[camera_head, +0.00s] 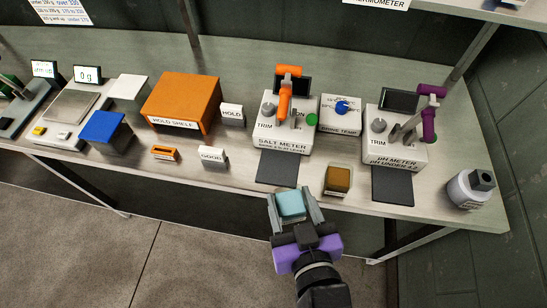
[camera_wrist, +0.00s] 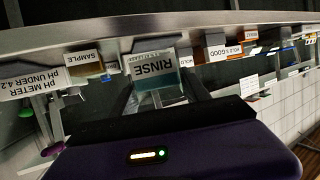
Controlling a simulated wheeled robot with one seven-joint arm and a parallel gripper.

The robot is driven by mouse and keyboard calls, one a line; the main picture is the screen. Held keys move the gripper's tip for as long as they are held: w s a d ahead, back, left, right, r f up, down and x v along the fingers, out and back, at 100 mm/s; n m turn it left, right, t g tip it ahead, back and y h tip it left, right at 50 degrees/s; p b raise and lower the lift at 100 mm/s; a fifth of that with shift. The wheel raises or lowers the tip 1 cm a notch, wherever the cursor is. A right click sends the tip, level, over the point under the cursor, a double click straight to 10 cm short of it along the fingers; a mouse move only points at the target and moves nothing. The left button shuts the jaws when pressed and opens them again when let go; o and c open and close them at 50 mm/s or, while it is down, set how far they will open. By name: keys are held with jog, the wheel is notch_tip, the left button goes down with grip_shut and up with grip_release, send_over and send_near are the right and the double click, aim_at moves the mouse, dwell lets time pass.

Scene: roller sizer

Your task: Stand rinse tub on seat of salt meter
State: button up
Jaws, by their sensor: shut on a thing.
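The rinse tub (camera_head: 291,204) is a small teal-topped block, held between the two fingers of my gripper (camera_head: 294,208) just off the table's front edge. In the wrist view its label reads RINSE (camera_wrist: 153,70), upside down there. The salt meter (camera_head: 284,130) is a white box with an orange probe arm (camera_head: 285,90), a TRIM knob and a green button. A dark flat pad (camera_head: 277,167) lies in front of it, and I cannot tell whether this is its seat. The pad looks bare. My gripper is in front of and slightly right of the pad.
A brown sample tub (camera_head: 338,180) stands right of the dark pad. The pH meter (camera_head: 396,140) with a purple arm and its own pad (camera_head: 392,185) is further right. A grey bottle (camera_head: 470,188) stands at the right end. An orange hold shelf (camera_head: 181,100) is to the left.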

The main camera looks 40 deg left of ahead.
jog(key=w+a, duration=0.2)
jog(key=a, duration=0.1)
jog(key=w+a+p, duration=0.1)
jog(key=w+a, duration=0.1)
jog(key=a, duration=0.1)
jog(key=w+a, duration=0.2)
jog(key=a, duration=0.1)
jog(key=shift+w+p, duration=0.3)
jog(key=shift+w, duration=0.1)
jog(key=shift+f, duration=1.75)
jog(key=shift+f, duration=0.1)
jog(key=o, duration=1.5)
jog(key=shift+r+p, duration=0.2)
jog(key=shift+p, duration=0.1)
jog(key=b+v, duration=0.1)
jog(key=v, duration=1.1)
jog(key=shift+f, duration=0.1)
